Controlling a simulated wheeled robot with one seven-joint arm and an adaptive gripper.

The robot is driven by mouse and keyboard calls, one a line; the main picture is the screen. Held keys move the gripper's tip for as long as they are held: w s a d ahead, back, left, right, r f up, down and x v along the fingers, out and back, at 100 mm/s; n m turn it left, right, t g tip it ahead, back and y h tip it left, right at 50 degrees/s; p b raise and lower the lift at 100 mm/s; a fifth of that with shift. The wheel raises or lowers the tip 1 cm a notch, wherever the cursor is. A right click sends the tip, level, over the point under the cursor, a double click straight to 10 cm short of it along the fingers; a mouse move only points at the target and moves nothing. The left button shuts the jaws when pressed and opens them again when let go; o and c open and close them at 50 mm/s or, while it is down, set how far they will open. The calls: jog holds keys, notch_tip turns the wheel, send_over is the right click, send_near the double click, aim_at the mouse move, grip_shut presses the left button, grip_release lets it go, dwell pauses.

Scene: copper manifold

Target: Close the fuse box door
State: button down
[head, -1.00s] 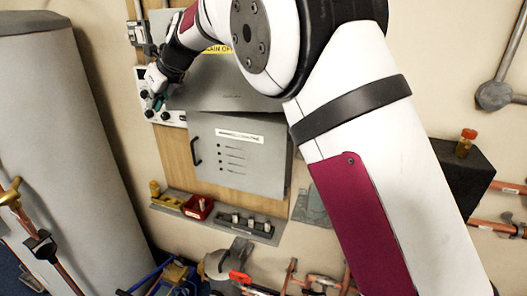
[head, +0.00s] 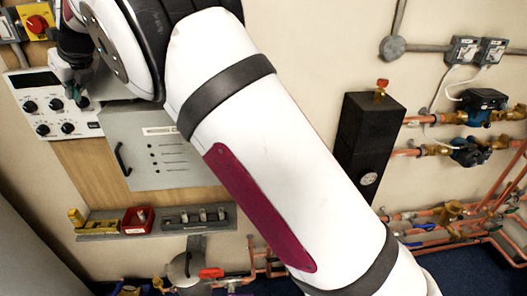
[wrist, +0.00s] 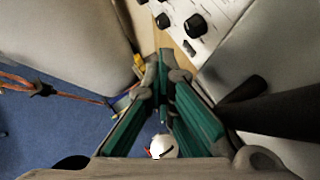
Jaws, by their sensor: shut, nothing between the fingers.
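A grey box door (head: 165,165) with a black handle (head: 122,160) at its left edge, a white label and a column of small dark marks is on the wall in the head view. My arm covers its right part. I cannot tell whether it is fully shut. My gripper (head: 75,88) is above and left of this door, in front of the knob panel, partly dark in the head view. In the wrist view my gripper (wrist: 164,82) has its green-padded fingers together and empty. A grey panel with a thick dark bar (wrist: 265,108) is close at its right.
A white control panel (head: 58,119) with black knobs is beside my gripper. Below are a shelf (head: 100,226) with a red bin (head: 137,219) and a black rack. A black box (head: 365,150) and copper pipes are at right. A grey surface (wrist: 60,40) is left in the wrist view.

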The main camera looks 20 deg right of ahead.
jog(key=shift+w+d+r+t, duration=0.3)
jog(key=shift+w+d, duration=0.5)
jog(key=shift+w, duration=0.1)
jog(key=s+a+v, duration=0.1)
jog(key=v, duration=1)
jog(key=s+d+n+h, duration=0.1)
jog(key=s+d+n, duration=0.65)
jog(key=d, duration=0.45)
jog(key=s+d+n+h, duration=0.1)
jog(key=s+d+n, duration=0.6)
jog(key=d, duration=0.4)
jog(key=s+d+f+n+h, duration=0.1)
jog(key=s+d+f+n, duration=0.3)
jog(key=s, duration=0.3)
jog(key=s+d+f+n+g+h+b, duration=0.1)
jog(key=s+d+f+n, duration=0.3)
jog(key=s, duration=0.3)
jog(key=s+d+f+n+h, duration=0.1)
jog(key=s+d+f+n, duration=0.3)
jog(key=s, duration=0.4)
jog(key=shift+f+n+g+h+b, duration=0.3)
jog(key=shift+f+n+h, duration=0.1)
jog(key=shift+n, duration=0.35)
jog(key=shift+r, duration=0.1)
